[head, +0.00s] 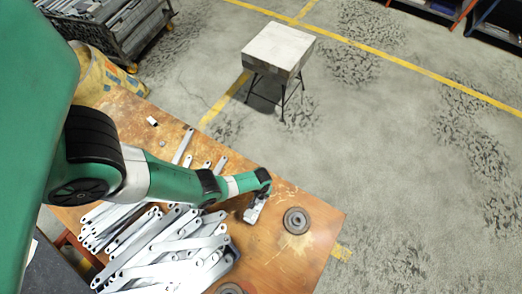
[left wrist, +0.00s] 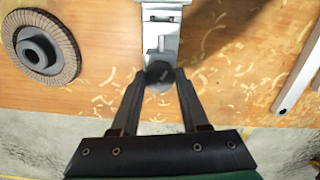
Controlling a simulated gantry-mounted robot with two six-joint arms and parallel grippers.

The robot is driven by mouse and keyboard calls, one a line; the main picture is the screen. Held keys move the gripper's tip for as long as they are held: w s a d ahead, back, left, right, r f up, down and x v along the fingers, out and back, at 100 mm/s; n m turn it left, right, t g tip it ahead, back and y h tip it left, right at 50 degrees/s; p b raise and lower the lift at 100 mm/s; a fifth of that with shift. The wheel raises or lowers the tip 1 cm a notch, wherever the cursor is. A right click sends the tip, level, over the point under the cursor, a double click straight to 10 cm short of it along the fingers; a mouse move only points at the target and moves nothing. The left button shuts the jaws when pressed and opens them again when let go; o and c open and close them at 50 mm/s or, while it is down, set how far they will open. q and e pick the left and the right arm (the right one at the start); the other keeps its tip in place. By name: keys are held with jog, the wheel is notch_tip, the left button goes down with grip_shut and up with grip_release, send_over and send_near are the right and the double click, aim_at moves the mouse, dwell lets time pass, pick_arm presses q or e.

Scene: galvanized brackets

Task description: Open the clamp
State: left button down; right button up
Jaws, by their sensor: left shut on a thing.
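The clamp (head: 253,212) is a pale metal piece on the wooden bench, near the far end of my left arm. In the left wrist view, the clamp (left wrist: 161,32) runs down from the top edge and ends in a dark round knob (left wrist: 159,76). My left gripper (left wrist: 160,80) has its two fingers on either side of this knob and is shut on it. In the head view, my left gripper (head: 262,192) is mostly hidden behind its own wrist. How far the clamp is open cannot be told. My right gripper is not in view.
The wooden bench (head: 310,222) holds a pile of galvanized brackets (head: 165,250) left of the clamp. A grinding disc (head: 296,220) lies to its right, another disc (head: 229,288) at the front. A stool (head: 278,50) and a crate (head: 115,30) stand on the floor beyond.

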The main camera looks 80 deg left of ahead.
pick_arm(q)
jog(key=n, duration=0.5)
jog(key=shift+n, duration=0.3)
jog(key=shift+c, duration=2.4)
grip_release()
jog(key=m, duration=0.4)
jog(key=shift+m, duration=0.4)
jog(key=m, duration=0.4)
jog(key=shift+m, duration=0.3)
jog(key=m, duration=0.8)
jog(key=shift+m, duration=0.3)
